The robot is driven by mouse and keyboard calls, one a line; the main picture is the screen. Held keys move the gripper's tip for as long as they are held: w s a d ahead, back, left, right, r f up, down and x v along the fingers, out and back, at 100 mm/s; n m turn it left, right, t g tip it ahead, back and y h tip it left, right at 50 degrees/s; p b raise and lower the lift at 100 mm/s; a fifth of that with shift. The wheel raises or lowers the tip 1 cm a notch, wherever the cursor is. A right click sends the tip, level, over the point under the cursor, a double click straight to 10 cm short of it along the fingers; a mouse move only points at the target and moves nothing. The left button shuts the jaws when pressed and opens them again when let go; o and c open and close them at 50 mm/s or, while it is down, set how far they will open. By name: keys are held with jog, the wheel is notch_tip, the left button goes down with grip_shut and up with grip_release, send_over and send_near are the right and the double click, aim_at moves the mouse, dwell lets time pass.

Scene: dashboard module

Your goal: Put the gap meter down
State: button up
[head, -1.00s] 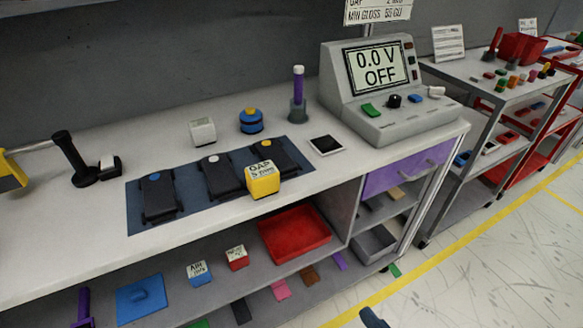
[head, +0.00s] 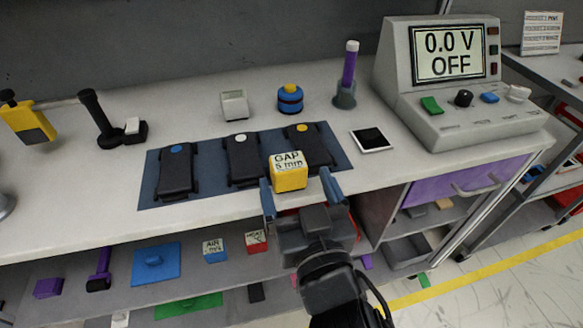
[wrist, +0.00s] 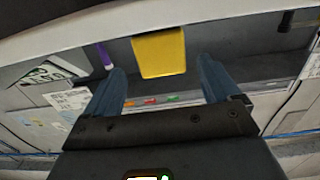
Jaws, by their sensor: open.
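The gap meter (head: 289,179) is a yellow block with a white top marked "GAP 5 mm". In the head view it rests at the front edge of the dark blue mat (head: 203,191), in front of the module with the yellow dot. My gripper (head: 301,195) is just in front of it, with blue fingers spread to either side. In the wrist view the meter's yellow face (wrist: 160,54) shows beyond and between the open fingertips (wrist: 163,80). The fingers do not appear to touch it.
Three black modules (head: 243,160) lie on the mat. A white-framed dark pad (head: 371,140) lies to the right, before the grey console (head: 450,90) reading "0.0 V OFF". A white block (head: 234,105) and a blue round piece (head: 290,100) stand behind. The bench front left is clear.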

aim_at(291, 176)
jog(key=x, duration=0.5)
jog(key=shift+a+f+p, duration=0.1)
jog(key=shift+a+p, duration=0.05)
jog(key=shift+p, duration=0.25)
jog(key=c, duration=1.2)
